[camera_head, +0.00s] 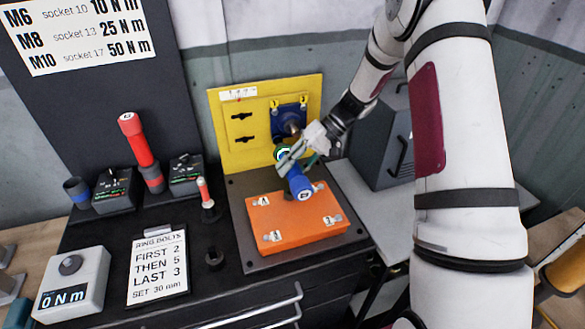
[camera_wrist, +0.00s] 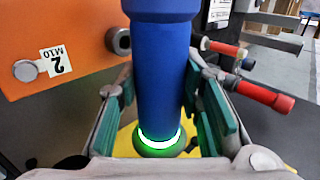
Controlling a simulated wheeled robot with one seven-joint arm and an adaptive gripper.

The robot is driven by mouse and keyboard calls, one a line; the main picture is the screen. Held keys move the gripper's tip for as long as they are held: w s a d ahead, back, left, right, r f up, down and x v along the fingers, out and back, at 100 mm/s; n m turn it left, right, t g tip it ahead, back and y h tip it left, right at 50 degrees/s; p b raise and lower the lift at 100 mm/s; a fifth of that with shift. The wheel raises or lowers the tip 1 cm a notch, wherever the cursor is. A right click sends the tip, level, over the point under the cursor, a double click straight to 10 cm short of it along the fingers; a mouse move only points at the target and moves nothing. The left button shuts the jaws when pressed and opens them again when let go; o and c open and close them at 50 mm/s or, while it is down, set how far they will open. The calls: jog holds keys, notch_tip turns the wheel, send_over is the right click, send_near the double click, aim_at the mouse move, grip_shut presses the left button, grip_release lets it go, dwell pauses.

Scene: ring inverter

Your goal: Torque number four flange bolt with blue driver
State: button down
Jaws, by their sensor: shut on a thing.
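The blue driver (camera_head: 298,182) is in my gripper (camera_head: 303,147). Its labelled end points toward the head camera, over the orange block, and its other end points toward the yellow panel. A green ring glows on that far end, clearest in the wrist view, where the driver (camera_wrist: 160,65) lies between both jaws of my gripper (camera_wrist: 162,125). The blue flange (camera_head: 287,118) is on the yellow panel (camera_head: 232,130); number tags show at its upper corners. My gripper and driver cover its lower part. I cannot see the number four bolt or whether the driver touches it.
The orange block (camera_head: 290,228), with numbered bolts, lies just below the driver. Red (camera_head: 137,140) and small red-tipped (camera_head: 204,190) drivers stand left. A card (camera_head: 158,265) reads ring bolts first 2, then 5, last 3. A display (camera_head: 68,297) reads 0 Nm. A grey box (camera_head: 385,140) stands right.

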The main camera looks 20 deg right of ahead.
aim_at(303, 176)
jog(key=shift+w+r, duration=0.1)
jog(key=shift+s+p, duration=1.6)
jog(key=shift+s, duration=0.95)
